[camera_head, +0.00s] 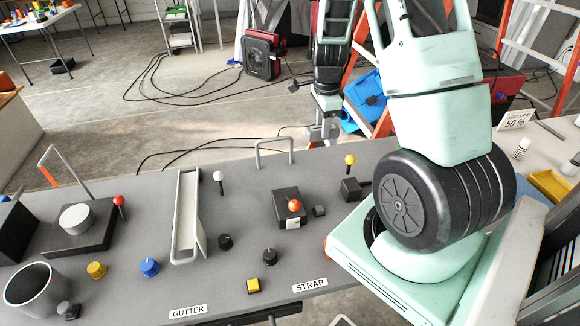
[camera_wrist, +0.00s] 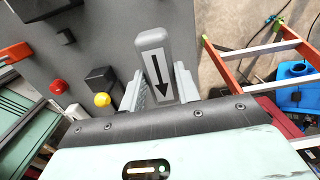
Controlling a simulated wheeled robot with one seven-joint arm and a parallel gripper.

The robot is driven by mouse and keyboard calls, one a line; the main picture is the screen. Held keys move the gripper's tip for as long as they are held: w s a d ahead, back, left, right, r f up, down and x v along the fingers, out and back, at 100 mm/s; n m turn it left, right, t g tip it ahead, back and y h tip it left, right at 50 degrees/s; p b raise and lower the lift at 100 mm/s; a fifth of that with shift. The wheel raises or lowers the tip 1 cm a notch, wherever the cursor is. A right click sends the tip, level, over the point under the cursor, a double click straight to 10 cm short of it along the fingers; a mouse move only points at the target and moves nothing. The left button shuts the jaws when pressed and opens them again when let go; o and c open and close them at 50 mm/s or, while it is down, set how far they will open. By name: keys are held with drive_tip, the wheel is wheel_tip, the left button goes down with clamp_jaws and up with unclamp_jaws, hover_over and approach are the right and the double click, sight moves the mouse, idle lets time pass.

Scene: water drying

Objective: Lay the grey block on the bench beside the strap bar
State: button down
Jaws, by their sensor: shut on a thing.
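The grey block (camera_wrist: 155,65) has a black arrow on its face and stands between the two fingers of my gripper (camera_wrist: 160,90) in the wrist view. My gripper is shut on it. In the head view my gripper (camera_head: 323,130) hangs at the back edge of the bench (camera_head: 235,250), right of a grey hoop-shaped bar (camera_head: 275,150). This hoop stands at the bench's back edge and looks like the strap bar, in line with the STRAP label (camera_head: 310,285). The block is hard to make out in the head view.
A black box with a red button (camera_head: 294,206), a yellow-topped stick (camera_head: 349,165), a dark block (camera_head: 351,189) and black knobs (camera_head: 270,256) stand nearby. A long light trough (camera_head: 187,215) lies left. Bare bench lies around the hoop's foot.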

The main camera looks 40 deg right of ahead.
wheel_tip(320, 180, down, 9)
drive_tip(key=shift+f+p, duration=0.15)
drive_tip(key=shift+p, duration=0.5)
drive_tip(key=shift+f, duration=0.2)
drive_tip(key=c, duration=1)
unclamp_jaws()
drive_tip(key=shift+c, duration=0.2)
drive_tip(key=shift+r, duration=0.15)
